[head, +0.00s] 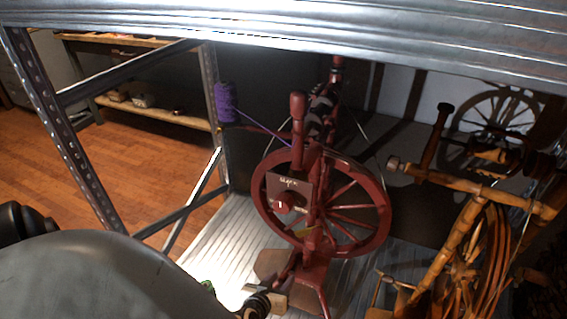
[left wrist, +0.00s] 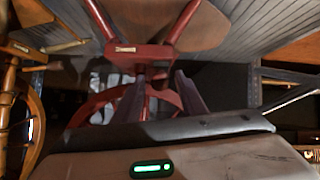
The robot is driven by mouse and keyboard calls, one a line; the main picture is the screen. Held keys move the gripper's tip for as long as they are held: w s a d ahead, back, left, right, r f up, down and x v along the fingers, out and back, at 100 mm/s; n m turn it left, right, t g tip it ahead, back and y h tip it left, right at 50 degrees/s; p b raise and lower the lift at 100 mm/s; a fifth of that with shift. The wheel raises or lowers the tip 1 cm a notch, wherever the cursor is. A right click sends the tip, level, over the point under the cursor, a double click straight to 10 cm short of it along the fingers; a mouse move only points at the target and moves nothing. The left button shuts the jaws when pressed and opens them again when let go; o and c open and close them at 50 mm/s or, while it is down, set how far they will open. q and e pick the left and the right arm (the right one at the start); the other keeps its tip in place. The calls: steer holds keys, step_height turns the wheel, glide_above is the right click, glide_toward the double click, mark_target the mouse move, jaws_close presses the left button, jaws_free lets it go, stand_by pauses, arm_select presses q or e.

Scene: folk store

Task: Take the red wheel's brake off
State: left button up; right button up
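The red wheel (head: 375,226) is a red spinning wheel on the ribbed metal shelf in the head view. A dark plate (head: 299,186) with small light writing is on its near side, with a red knob (head: 288,202) bearing a white mark; whether this is the brake I cannot tell. My left gripper (head: 262,300) is low in front of the wheel, below the knob, partly hidden by my arm. In the left wrist view its two fingers (left wrist: 160,98) are apart, with red wheel parts (left wrist: 140,52) showing beyond and between them. Contact is not clear. My right gripper is not in view.
A wooden spinning wheel (head: 465,245) stands close on the right. A metal beam (head: 300,25) crosses overhead, and a shelf upright (head: 65,130) stands at left. A purple spool (head: 225,102) sits behind the red wheel's left side. Bare shelf (head: 215,235) lies left of the wheel.

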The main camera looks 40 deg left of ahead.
arm_select(q)
steer(key=p+v, duration=0.3)
steer(key=v, duration=0.5)
stand_by(0.6)
